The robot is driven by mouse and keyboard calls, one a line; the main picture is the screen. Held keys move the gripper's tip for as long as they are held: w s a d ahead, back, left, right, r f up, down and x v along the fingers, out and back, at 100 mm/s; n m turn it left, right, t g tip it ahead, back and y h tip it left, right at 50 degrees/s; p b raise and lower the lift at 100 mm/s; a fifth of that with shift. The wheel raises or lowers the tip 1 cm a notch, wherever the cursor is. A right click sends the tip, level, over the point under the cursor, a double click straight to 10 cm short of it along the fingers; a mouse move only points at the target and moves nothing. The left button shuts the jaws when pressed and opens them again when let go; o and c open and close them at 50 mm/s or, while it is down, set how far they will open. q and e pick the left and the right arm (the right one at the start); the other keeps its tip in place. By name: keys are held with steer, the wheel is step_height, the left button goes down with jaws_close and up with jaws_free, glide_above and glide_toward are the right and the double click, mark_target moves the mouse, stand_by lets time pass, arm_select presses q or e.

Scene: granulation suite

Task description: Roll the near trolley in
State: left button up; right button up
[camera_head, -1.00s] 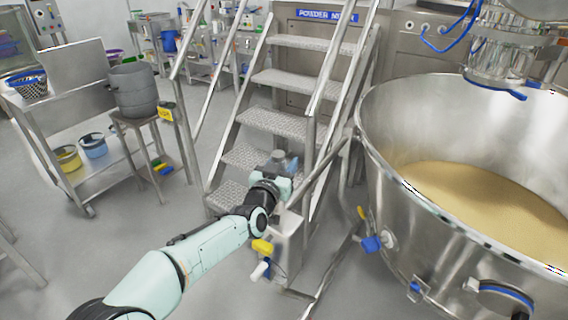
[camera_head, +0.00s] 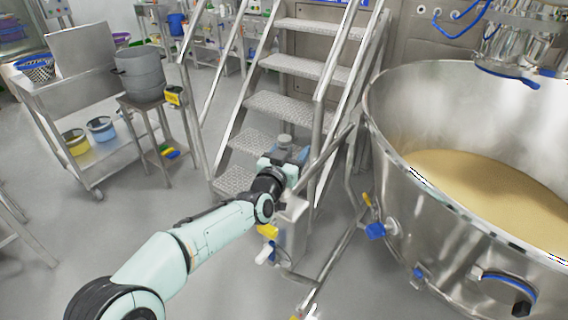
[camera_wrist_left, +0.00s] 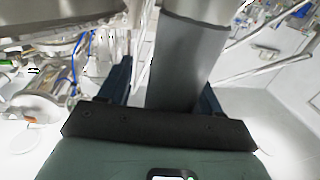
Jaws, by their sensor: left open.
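The near trolley appears to be the large steel bowl (camera_head: 440,225) at the right, part-filled with tan powder (camera_head: 490,185), with a tubular frame at its left side. A slanted push bar (camera_head: 333,150) rises beside it, in front of the steps. My left gripper (camera_head: 290,152) is at the lower part of this bar; its fingertips are hard to make out in the head view. In the left wrist view its dark fingers (camera_wrist_left: 165,88) stand apart, one on each side of a thick grey bar (camera_wrist_left: 187,60). I cannot tell whether they touch it. My right gripper is not in view.
Metal steps (camera_head: 285,105) with handrails stand just behind my left gripper. At the left are a steel cart (camera_head: 105,158) with tubs and a small stand (camera_head: 150,130) bearing a grey pot (camera_head: 140,78). Grey floor (camera_head: 215,275) is open in front.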

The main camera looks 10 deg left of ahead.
arm_select(q)
steer(key=s+a+p, duration=0.1)
steer(key=s+a, duration=0.1)
steer(key=s, duration=1)
steer(key=shift+s, duration=0.4)
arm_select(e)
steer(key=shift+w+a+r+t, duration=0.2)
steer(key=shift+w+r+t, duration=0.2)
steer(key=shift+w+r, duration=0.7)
